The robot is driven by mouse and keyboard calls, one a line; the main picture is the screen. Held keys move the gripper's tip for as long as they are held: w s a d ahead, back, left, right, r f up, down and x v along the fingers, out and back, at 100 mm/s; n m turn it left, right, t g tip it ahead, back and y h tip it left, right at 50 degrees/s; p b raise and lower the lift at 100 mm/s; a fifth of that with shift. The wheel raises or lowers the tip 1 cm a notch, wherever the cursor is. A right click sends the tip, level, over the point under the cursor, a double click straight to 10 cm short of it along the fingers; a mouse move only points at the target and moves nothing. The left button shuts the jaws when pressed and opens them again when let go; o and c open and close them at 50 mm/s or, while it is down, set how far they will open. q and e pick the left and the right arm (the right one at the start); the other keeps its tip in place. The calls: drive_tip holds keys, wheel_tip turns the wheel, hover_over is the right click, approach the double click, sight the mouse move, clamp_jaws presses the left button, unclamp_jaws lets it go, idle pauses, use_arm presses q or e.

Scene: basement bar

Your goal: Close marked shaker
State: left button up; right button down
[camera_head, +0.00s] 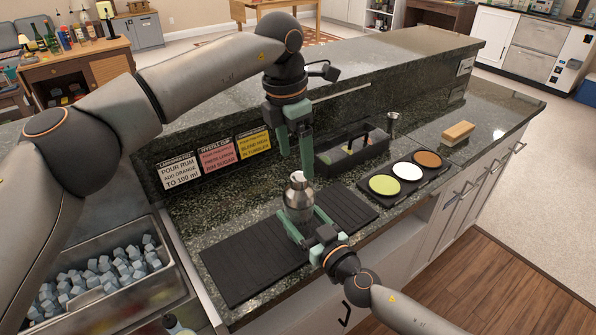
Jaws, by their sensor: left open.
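A silver metal shaker (298,197) stands upright on the bar counter, between two black ribbed mats. It narrows to a small pale top; I cannot tell whether that is a cap or an opening. My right gripper (299,213) reaches in from the front, with its green fingers on both sides of the shaker's lower body, and appears shut on it. My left gripper (299,165) points down just above the shaker's top. Its green fingers are apart, with nothing visible between them. I cannot make out any mark on the shaker.
A black caddy (350,150) stands behind right, with a metal jigger (393,122) beside it. A rimming tray (435,173) and a wooden-backed brush (458,134) lie to the right. Recipe cards (217,157) lean against the raised ledge. An ice bin (155,294) is at left.

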use_arm(q)
drive_tip(key=r, duration=0.6)
drive_tip(key=shift+s+a, duration=0.2)
drive_tip(key=shift+a, duration=0.1)
use_arm(e)
unclamp_jaws()
use_arm(q)
drive_tip(key=shift+f, duration=0.1)
drive_tip(key=shift+f+b, duration=0.75)
drive_tip(key=shift+b, duration=0.05)
drive_tip(key=shift+f, duration=0.1)
use_arm(e)
drive_tip(key=v, duration=1.2)
drive_tip(key=shift+s, duration=0.3)
